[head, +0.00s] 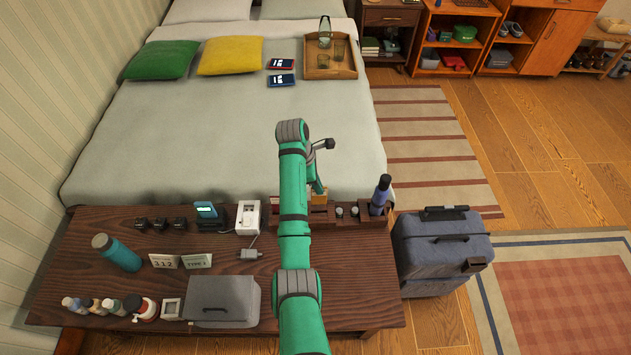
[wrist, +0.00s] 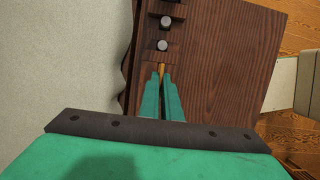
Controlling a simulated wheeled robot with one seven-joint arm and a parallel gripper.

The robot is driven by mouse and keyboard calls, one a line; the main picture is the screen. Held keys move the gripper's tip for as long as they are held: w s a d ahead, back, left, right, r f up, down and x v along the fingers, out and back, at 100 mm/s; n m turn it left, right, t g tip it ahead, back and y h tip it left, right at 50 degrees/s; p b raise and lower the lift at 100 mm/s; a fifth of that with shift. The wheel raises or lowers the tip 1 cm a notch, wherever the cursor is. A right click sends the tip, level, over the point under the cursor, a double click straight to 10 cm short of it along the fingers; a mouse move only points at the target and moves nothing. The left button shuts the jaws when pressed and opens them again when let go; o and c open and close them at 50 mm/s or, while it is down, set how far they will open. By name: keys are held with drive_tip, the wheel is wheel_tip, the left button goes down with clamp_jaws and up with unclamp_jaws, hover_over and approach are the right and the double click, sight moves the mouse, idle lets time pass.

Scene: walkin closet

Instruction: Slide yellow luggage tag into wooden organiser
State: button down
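The yellow luggage tag (head: 318,198) shows as a small yellow-orange piece below my gripper (head: 318,188) in the head view. In the wrist view a thin strip of the tag (wrist: 162,69) shows between the fingertips of my gripper (wrist: 162,92), which are nearly together on it. The dark wooden organiser (head: 349,222) lies along the bench's far right edge. In the wrist view the organiser (wrist: 147,72) is right at my fingertips. The fingers hide most of the tag, so I cannot tell whether its lower end is inside a slot.
Two grey-topped round items (wrist: 164,45) stand in the organiser beside my fingertips. A dark blue bottle (head: 381,192) stands at its right end. A white device (head: 248,217) is left of it on the bench (head: 220,262). A blue-grey suitcase (head: 440,255) stands to the right.

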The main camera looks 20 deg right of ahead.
sight(318, 202)
drive_tip(key=shift+s+f, duration=0.1)
drive_tip(key=shift+f, duration=1.85)
drive_tip(key=shift+a+x, duration=0.2)
drive_tip(key=shift+x, duration=0.6)
drive_tip(key=shift+a+x, duration=0.15)
drive_tip(key=shift+x, duration=0.65)
drive_tip(key=shift+a+x, duration=0.2)
drive_tip(key=shift+x, duration=0.65)
idle(2.4)
drive_tip(key=shift+w+a+f, duration=0.15)
drive_tip(key=shift+w+f, duration=0.05)
drive_tip(key=shift+f, duration=0.05)
drive_tip(key=shift+f, duration=0.25)
drive_tip(key=c, duration=1.9)
unclamp_jaws()
drive_tip(key=o, duration=0.4)
